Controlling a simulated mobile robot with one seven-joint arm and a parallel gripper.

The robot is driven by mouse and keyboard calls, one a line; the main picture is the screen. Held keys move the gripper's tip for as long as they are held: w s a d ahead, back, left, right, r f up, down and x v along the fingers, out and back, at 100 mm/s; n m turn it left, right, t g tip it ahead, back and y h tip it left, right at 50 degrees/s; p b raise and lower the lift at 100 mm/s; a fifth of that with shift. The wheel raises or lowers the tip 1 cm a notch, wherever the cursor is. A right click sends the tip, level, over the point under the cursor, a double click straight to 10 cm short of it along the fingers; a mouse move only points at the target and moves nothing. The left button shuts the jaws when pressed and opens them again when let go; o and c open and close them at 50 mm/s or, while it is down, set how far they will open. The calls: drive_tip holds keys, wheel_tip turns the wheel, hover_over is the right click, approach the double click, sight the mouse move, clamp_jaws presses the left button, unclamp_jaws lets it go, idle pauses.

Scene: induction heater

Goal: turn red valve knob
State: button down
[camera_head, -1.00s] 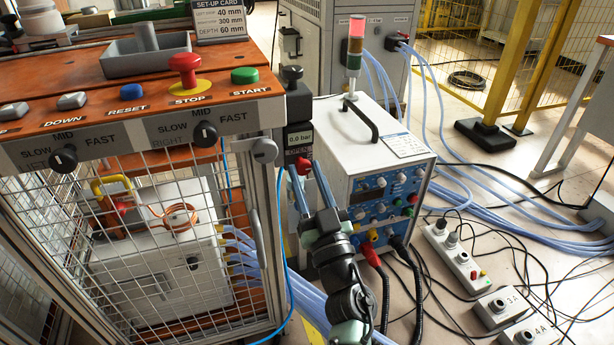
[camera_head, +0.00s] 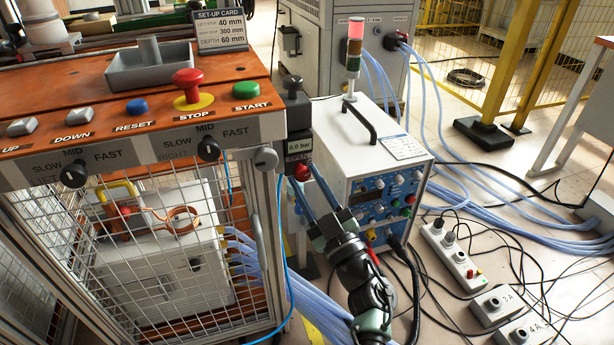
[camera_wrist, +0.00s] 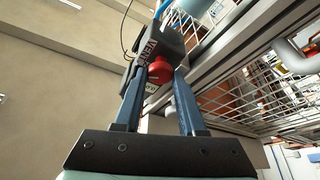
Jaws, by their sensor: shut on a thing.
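The red valve knob (camera_head: 302,169) sits low on the dark valve unit (camera_head: 298,112) at the right front post of the caged bench. Above the knob, a small display reads 0.0 bar, with a small label below it. My gripper (camera_head: 307,172) reaches up from below, its two blue fingers on either side of the knob. In the wrist view the red knob (camera_wrist: 160,71) lies between the fingertips of my gripper (camera_wrist: 160,76), which is shut on it. The fingers partly cover its sides.
The bench panel (camera_head: 120,132) with buttons and selector knobs is left of the valve. A white power unit (camera_head: 365,150) stands close on the right, with a lit red stack light (camera_head: 356,28). Hoses (camera_head: 490,222), cables and a socket strip (camera_head: 448,250) cover the floor at right.

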drive_tip(key=n+g+y+p, duration=0.1)
drive_tip(key=n, duration=0.3)
drive_tip(key=n+g+p, duration=0.2)
drive_tip(key=n, duration=0.2)
drive_tip(key=shift+d+r+y, duration=0.2)
drive_tip(key=shift+y, duration=0.2)
drive_tip(key=n+g+p, duration=0.2)
drive_tip(key=n, duration=0.3)
drive_tip(key=shift+r+p, duration=0.1)
drive_tip(key=shift+p, duration=0.25)
drive_tip(key=shift+n+g+h+p, duration=0.3)
drive_tip(key=shift+n+p, duration=0.4)
drive_tip(key=shift+n, duration=0.3)
drive_tip(key=c, duration=0.5)
unclamp_jaws()
drive_tip(key=p+v, duration=0.4)
drive_tip(key=v, duration=0.9)
